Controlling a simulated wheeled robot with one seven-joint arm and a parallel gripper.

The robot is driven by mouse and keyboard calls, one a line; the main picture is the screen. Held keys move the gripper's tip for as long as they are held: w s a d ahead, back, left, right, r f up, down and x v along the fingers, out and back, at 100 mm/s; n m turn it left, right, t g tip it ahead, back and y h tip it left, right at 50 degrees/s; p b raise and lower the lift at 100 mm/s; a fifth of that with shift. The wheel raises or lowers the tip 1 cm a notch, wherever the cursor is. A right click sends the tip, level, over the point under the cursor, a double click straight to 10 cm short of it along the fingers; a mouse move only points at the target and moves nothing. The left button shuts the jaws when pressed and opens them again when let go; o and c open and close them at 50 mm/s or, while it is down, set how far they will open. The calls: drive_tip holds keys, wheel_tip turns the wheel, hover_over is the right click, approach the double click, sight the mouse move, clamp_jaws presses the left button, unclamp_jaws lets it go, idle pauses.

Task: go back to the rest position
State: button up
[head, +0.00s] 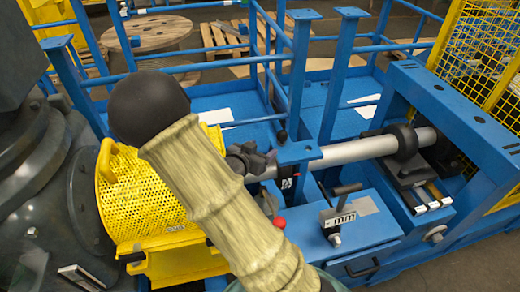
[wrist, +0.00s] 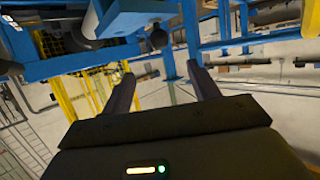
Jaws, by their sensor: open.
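My gripper (wrist: 160,72) shows in the wrist view with its two dark fingers spread wide apart. It is open, and nothing is between the fingers. Blue framework and a pale floor show beyond the fingertips, with no contact visible. In the head view my own arm, in a beige ribbed sleeve with a black rounded part, rises across the middle of the picture.
A yellow perforated guard (head: 130,195) stands left of my arm in the head view. A grey shaft (head: 360,149) runs through a blue frame (head: 465,115) at right. Blue railings (head: 225,62) stand behind. A wooden spool (head: 150,32) and yellow mesh fence (head: 475,45) are farther back.

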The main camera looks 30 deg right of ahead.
idle(0.3)
drive_tip(key=s+a+n+y+p, duration=0.1)
drive_tip(key=s+a+n+y, duration=0.1)
drive_tip(key=a+n+y, duration=0.65)
drive_tip(key=s+a+r+n+g+y, duration=0.1)
drive_tip(key=s+a+r+g+y, duration=0.1)
drive_tip(key=s, duration=0.4)
drive_tip(key=s+a+r+n+g+y+p, duration=0.1)
drive_tip(key=s+a+r+n+g, duration=0.1)
drive_tip(key=s+a, duration=0.2)
drive_tip(key=shift+s+y, duration=0.35)
drive_tip(key=shift+s, duration=0.55)
drive_tip(key=shift+a+r+n, duration=0.1)
drive_tip(key=shift+n, duration=0.15)
drive_tip(key=shift+c, duration=0.4)
